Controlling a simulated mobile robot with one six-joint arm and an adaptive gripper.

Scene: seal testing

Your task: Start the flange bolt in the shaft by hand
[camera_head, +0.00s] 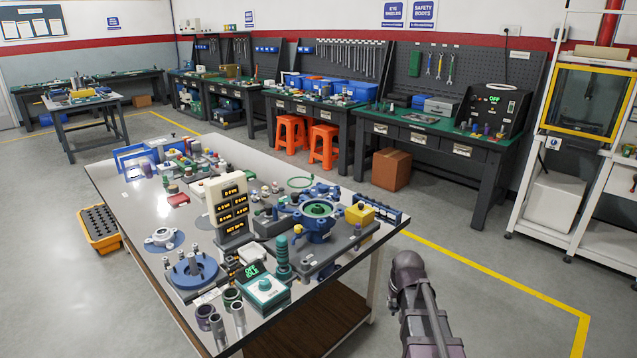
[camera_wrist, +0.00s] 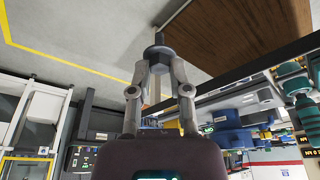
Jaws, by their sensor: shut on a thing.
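My gripper (camera_wrist: 157,55) is shut on a bolt (camera_wrist: 158,37) in the wrist view. The bolt has a dark hex head between the fingertips and a thin grey shank. It is held in the air beside the table, over the floor, apart from any part. In the head view my arm is at the lower right, off the table's right edge; the gripper cannot be made out there. A blue flanged housing (camera_head: 318,228) with a green centre stands at the table's right end. A blue round flanged fixture (camera_head: 193,272) stands at the front left. I cannot tell which part holds the shaft.
The steel table (camera_head: 125,208) is crowded with small parts. A display tower (camera_head: 229,208), a teal-topped device (camera_head: 265,290) and a yellow box (camera_head: 360,214) stand near the blue housing. Dark metal cylinders (camera_head: 206,316) stand at the front edge.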

